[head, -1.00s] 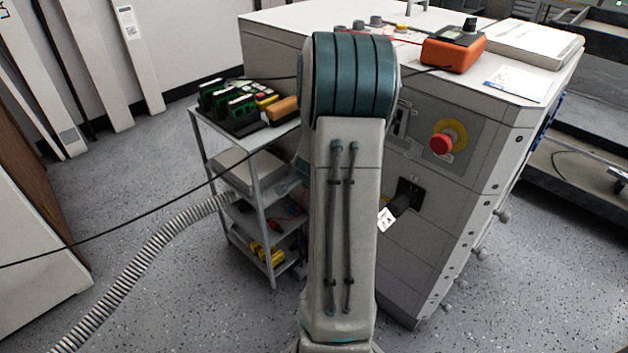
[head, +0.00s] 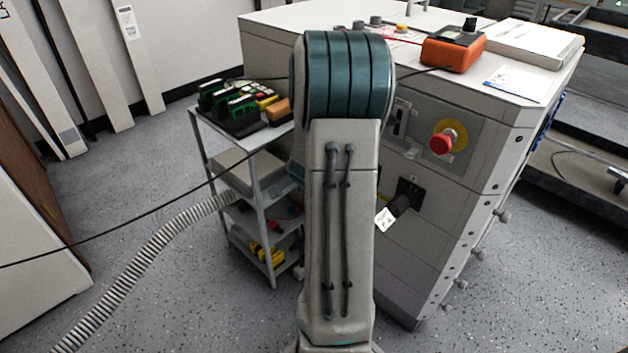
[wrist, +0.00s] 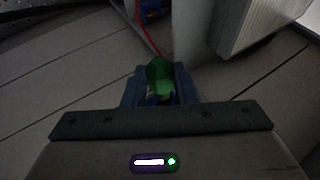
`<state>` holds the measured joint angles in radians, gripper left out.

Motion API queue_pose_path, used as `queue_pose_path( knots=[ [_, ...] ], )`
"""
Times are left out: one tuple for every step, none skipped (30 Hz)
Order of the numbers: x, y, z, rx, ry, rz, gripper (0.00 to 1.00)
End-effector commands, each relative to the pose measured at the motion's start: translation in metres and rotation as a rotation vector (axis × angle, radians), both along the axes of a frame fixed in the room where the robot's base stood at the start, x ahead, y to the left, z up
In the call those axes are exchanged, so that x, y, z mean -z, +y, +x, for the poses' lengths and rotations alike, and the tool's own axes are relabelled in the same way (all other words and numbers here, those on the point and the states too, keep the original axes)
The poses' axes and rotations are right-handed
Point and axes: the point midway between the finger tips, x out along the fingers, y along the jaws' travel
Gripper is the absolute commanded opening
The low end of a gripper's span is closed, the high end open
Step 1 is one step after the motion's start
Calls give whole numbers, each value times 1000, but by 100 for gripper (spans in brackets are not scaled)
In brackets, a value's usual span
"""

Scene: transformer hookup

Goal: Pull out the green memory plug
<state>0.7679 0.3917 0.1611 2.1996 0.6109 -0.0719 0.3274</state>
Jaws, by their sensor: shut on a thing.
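In the wrist view my gripper (wrist: 160,88) is shut on a small green piece, the green memory plug (wrist: 159,71), held between its two blue-grey fingers. The plug's green top shows; its lower end is hidden by the fingers and the dark, so I cannot tell whether it sits in a socket. Pale panel surfaces with seams lie beyond it. In the head view my own arm hides the gripper and the plug. The light-grey cabinet (head: 440,230) stands just to the right of my arm.
The cabinet's side carries a red emergency button (head: 441,142) and a dark socket with a tag (head: 385,218). An orange meter (head: 452,52) sits on top. A shelf cart (head: 258,215) with green modules (head: 228,103) stands left. A ribbed hose (head: 150,260) crosses the floor.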

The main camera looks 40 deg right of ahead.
Motion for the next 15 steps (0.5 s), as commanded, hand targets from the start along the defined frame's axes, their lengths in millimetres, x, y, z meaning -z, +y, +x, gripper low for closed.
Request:
queue_pose_path(
  knots=[
    [0,2,0,-1,0,0,0],
    [-1,4,0,-1,0,0,0],
    [0,7,0,-2,1,0,0],
    [0,10,0,-3,1,1,0],
    [0,12,0,-3,1,0,0],
    [0,16,-1,-3,1,0,0],
    [-1,18,-1,-3,1,-1,0],
    [-1,20,-1,-2,0,0,0],
    [-1,23,-1,-2,1,0,0],
    [0,26,-2,-3,1,1,0],
    [-1,29,-2,-3,1,0,0],
    [-1,32,-2,-3,1,0,0],
    [-1,34,-2,-2,0,0,0],
    [-1,36,-2,-2,0,0,0],
    [-1,39,-2,-2,0,0,0]
  ],
)
